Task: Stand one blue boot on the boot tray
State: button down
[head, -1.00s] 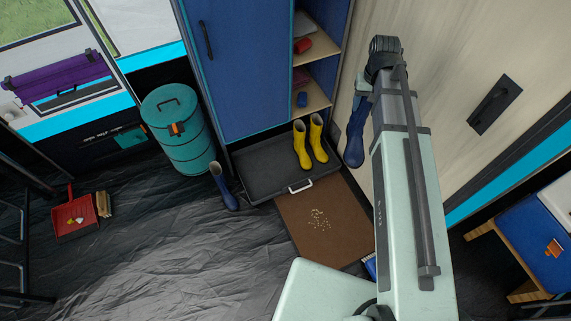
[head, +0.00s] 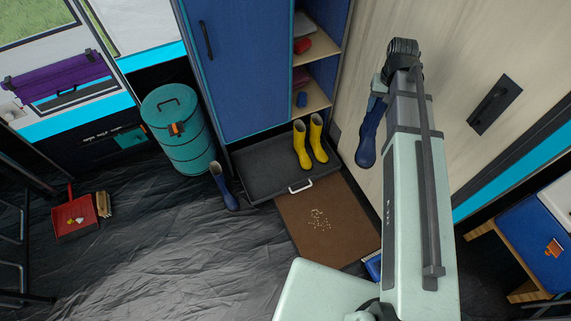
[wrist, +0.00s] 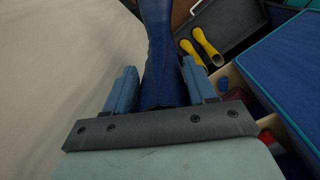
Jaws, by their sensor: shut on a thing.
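A blue boot (head: 368,135) hangs from my gripper (head: 378,90), sole down, to the right of the boot tray and above the floor. In the wrist view the same boot (wrist: 158,50) sits between the two blue fingers of my gripper (wrist: 160,88), which is shut on its upper shaft. The boot tray (head: 255,170) is black with a raised rim and lies on the floor before the cabinet. A second blue boot (head: 224,186) stands on the floor just left of the tray. My arm hides part of the gripper in the head view.
A pair of yellow boots (head: 309,145) stands on the right part of the tray; its left part is bare. A brown mat (head: 310,228) with crumbs lies in front. A teal drum (head: 178,130) stands left of the blue cabinet (head: 240,65).

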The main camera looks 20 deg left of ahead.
jog(key=w+a+f+n, duration=0.2)
jog(key=a+f+n, duration=0.1)
jog(key=a+f, duration=3.35)
jog(key=w+a+f, duration=0.2)
jog(key=a+f, duration=0.1)
jog(key=f, duration=0.8)
jog(key=w+a+f, duration=0.3)
jog(key=f, duration=0.8)
jog(key=shift+m, duration=0.3)
jog(key=shift+w+f, duration=0.1)
jog(key=shift+f, duration=0.1)
jog(key=shift+c, duration=1.7)
grip_release()
